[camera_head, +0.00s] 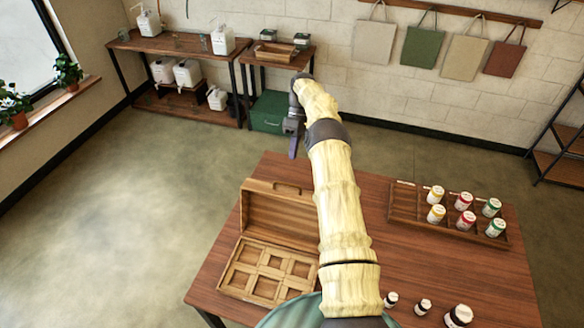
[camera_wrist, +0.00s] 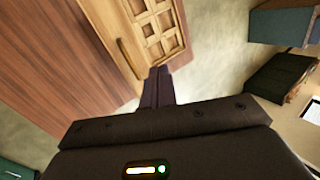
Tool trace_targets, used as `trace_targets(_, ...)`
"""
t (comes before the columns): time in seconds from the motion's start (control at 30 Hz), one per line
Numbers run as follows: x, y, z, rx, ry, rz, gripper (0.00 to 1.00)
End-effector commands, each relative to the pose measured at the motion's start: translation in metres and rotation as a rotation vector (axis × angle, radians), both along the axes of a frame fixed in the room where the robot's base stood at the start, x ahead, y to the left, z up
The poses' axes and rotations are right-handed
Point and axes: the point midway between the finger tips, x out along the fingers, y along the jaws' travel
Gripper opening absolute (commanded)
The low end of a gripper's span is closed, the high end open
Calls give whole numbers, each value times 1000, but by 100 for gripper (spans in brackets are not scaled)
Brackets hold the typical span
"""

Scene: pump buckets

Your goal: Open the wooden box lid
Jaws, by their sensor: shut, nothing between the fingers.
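The wooden box (camera_head: 229,281) stands at the left of the table, its compartments facing up in plain view. Its lid (camera_head: 278,214) is raised at the box's back edge, with a handle (camera_head: 287,187) along the top. My gripper (camera_head: 293,146) is beyond the lid's top in the head view, apart from it, and its fingers are shut and empty. In the wrist view the shut fingers (camera_wrist: 158,85) point toward the lid handle (camera_wrist: 130,57). The compartment grid (camera_wrist: 153,22) shows beyond the handle. My arm covers part of the box's right side in the head view.
A divided tray (camera_head: 404,205) with several capped bottles stands at the table's right. The table (camera_head: 400,265) is clear between arm and tray. Shelves (camera_head: 176,46) and a green crate (camera_head: 270,112) are by the back wall.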

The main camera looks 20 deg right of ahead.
Motion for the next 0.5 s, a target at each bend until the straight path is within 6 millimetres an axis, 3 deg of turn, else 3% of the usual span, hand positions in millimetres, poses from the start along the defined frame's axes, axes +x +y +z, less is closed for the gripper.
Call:
trace_targets(0.03, 4, 3, -11, -52, -5, -44, 0)
trace_targets(0.2, 18, 9, -29, -264, -42, -288, 0)
trace_targets(0.5, 32, 10, -49, -529, -175, -802, 0)
